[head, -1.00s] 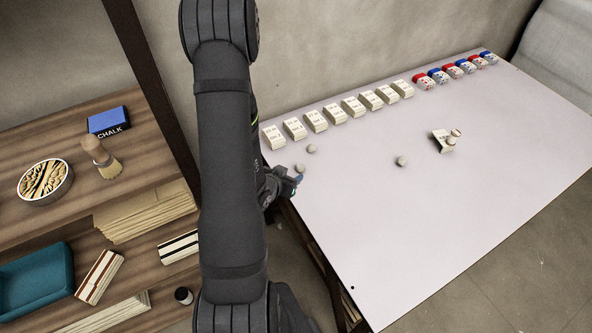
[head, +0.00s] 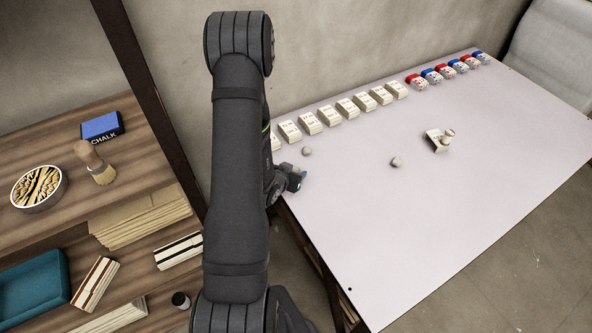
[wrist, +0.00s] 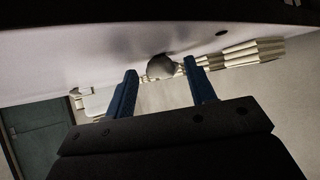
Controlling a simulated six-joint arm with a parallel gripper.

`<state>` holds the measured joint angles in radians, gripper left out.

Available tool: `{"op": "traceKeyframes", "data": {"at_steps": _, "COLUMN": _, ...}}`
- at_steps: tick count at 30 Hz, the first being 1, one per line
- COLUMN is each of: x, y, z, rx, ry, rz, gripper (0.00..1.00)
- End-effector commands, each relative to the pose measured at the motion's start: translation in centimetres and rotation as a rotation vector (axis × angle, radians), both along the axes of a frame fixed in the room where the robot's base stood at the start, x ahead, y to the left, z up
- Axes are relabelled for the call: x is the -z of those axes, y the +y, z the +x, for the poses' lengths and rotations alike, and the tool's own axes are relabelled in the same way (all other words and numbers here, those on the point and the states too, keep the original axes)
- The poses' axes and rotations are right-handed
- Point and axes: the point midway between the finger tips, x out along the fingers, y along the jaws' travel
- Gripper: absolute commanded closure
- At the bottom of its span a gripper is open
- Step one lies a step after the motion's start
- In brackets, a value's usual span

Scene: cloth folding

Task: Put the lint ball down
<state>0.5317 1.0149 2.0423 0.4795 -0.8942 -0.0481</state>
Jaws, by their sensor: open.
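A grey lint ball (wrist: 161,67) shows in the wrist view, between and just past the tips of my gripper's blue fingers (wrist: 165,78). The fingers are apart, with a gap on both sides of the ball. In the head view my gripper (head: 296,178) is low at the table's left edge and largely hidden by my arm. Two grey lint balls lie on the white table (head: 420,230): one (head: 306,151) just beyond my gripper, one (head: 396,162) near the middle. I cannot tell which of them the wrist view shows.
A row of cream labelled blocks (head: 345,108) and red and blue topped pieces (head: 445,71) lines the table's back edge. A small cream block with a round piece (head: 437,141) stands right of centre. Wooden shelves (head: 60,150) stand left. The table's front is clear.

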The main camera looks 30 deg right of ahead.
Motion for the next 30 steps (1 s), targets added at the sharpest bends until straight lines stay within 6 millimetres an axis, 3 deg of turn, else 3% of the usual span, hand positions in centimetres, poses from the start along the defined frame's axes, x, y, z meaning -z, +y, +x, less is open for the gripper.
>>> {"op": "traceKeyframes", "data": {"at_steps": 9, "x": 0.27, "y": -0.36, "z": 0.22, "rx": 0.000, "ry": 0.000, "rz": 0.000, "gripper": 0.52}}
{"op": "traceKeyframes", "data": {"at_steps": 15, "x": 0.26, "y": -0.35, "z": 0.22, "rx": 0.000, "ry": 0.000, "rz": 0.000, "gripper": 0.91}}
{"op": "traceKeyframes", "data": {"at_steps": 17, "x": 0.27, "y": -0.35, "z": 0.22, "rx": 0.000, "ry": 0.000, "rz": 0.000, "gripper": 0.99}}
{"op": "traceKeyframes", "data": {"at_steps": 30, "x": 0.27, "y": -0.33, "z": 0.21, "rx": 0.000, "ry": 0.000, "rz": 0.000, "gripper": 1.00}}
